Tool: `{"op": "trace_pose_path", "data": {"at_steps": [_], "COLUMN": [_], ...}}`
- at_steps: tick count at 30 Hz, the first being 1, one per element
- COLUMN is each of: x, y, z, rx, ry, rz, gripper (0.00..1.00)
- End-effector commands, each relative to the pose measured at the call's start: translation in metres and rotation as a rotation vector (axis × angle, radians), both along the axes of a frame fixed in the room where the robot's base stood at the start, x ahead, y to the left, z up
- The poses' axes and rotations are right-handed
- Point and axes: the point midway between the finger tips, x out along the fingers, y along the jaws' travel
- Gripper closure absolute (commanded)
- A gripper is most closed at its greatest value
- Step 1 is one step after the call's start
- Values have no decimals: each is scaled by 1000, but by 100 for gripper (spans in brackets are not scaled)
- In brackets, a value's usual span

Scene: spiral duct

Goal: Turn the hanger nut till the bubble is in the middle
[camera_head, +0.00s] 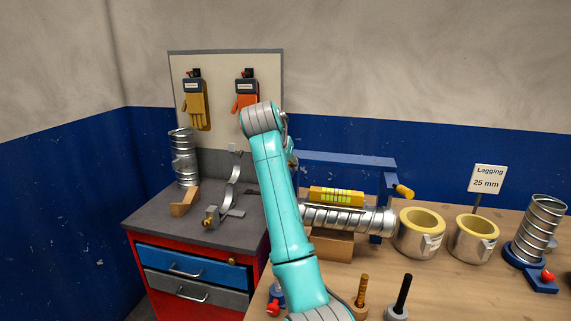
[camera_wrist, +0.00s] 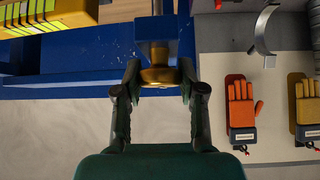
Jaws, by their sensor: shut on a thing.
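The brass hanger nut (camera_wrist: 157,77) sits at the end of a grey rod under a blue bracket in the wrist view. My gripper (camera_wrist: 160,80) has its two fingers on either side of the nut and is shut on it. In the head view my arm hides the gripper and this nut. A yellow spirit level (camera_head: 336,196) with a green vial lies on top of the spiral duct (camera_head: 350,218); it also shows at the top left of the wrist view (camera_wrist: 45,15).
A blue frame (camera_head: 345,158) spans above the duct, with another yellow knob (camera_head: 404,191) at its right. Insulated lagging pieces (camera_head: 421,233) and a "Lagging 25 mm" sign (camera_head: 488,178) stand right. A red tool cabinet (camera_head: 140,258) and glove board (camera_head: 225,95) are left.

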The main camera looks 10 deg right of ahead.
Motion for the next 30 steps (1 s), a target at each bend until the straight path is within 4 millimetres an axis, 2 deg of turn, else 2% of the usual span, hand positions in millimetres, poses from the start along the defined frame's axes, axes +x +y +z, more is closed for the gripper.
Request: {"op": "trace_pose_path", "data": {"at_steps": [8, 9, 12, 23, 30], "x": [0, 0, 0, -2, -23], "y": [0, 0, 0, 1, 11], "z": [0, 0, 0, 2, 26], "rx": [0, 0, 0, 1, 1], "ry": [1, 1, 1, 0, -4], "rz": [0, 0, 0, 1, 1], "gripper": [95, 58, 35, 35, 35]}}
